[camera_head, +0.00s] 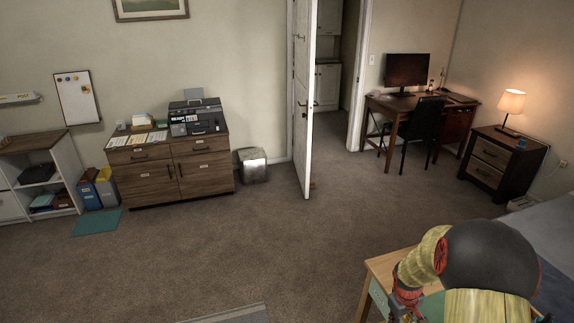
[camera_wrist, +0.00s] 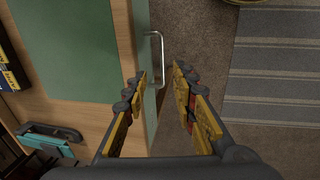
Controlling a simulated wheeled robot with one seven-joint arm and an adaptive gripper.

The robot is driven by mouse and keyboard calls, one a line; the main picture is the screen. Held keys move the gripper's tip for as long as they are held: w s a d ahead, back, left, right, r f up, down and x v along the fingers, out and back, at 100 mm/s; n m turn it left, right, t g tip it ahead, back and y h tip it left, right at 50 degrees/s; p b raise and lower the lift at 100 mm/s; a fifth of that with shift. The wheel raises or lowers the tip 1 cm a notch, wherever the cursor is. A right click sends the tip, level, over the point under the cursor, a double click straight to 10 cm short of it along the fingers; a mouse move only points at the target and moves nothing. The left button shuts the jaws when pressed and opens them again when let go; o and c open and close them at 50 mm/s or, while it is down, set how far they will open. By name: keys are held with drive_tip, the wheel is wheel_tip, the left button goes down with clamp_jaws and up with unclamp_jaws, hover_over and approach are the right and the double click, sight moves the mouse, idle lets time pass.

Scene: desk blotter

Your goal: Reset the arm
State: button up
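My gripper (camera_wrist: 160,72) has its two yellow and black fingers apart, with nothing between them, in the wrist view. It hangs past the edge of a wooden desk (camera_wrist: 122,50), beside a silver bar handle (camera_wrist: 159,62) on the desk's greenish front. The handle lies near the fingertips in the picture; I cannot tell whether they touch. A green blotter (camera_wrist: 65,40) lies on the desk top. In the head view my arm covers much of the desk (camera_head: 384,266) at the lower right, and I cannot make out the fingers there.
A teal item with a dark handle (camera_wrist: 48,147) and a dark box with yellow marks (camera_wrist: 12,72) sit on the desk. A striped rug (camera_wrist: 275,75) lies on the floor at right. Open carpet (camera_head: 250,235) stretches toward the cabinet (camera_head: 150,178) and white door (camera_head: 303,100).

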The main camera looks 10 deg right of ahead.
drive_tip(key=s+a+r+m+g+y, duration=0.1)
drive_tip(key=s+a+r+m+g, duration=0.1)
drive_tip(key=s+a+r+m, duration=0.3)
drive_tip(key=s+a+r+n+t, duration=0.2)
drive_tip(key=s+a+r+t, duration=0.1)
drive_tip(key=a+r, duration=0.9)
drive_tip(key=s+a+r+n+t+y, duration=0.1)
drive_tip(key=s+a+r+t, duration=0.3)
drive_tip(key=a+r, duration=0.8)
wheel_tip(320, 180, up, 6)
drive_tip(key=shift+s+f+n, duration=0.25)
drive_tip(key=shift+s+n, duration=0.25)
drive_tip(key=shift+n, duration=0.1)
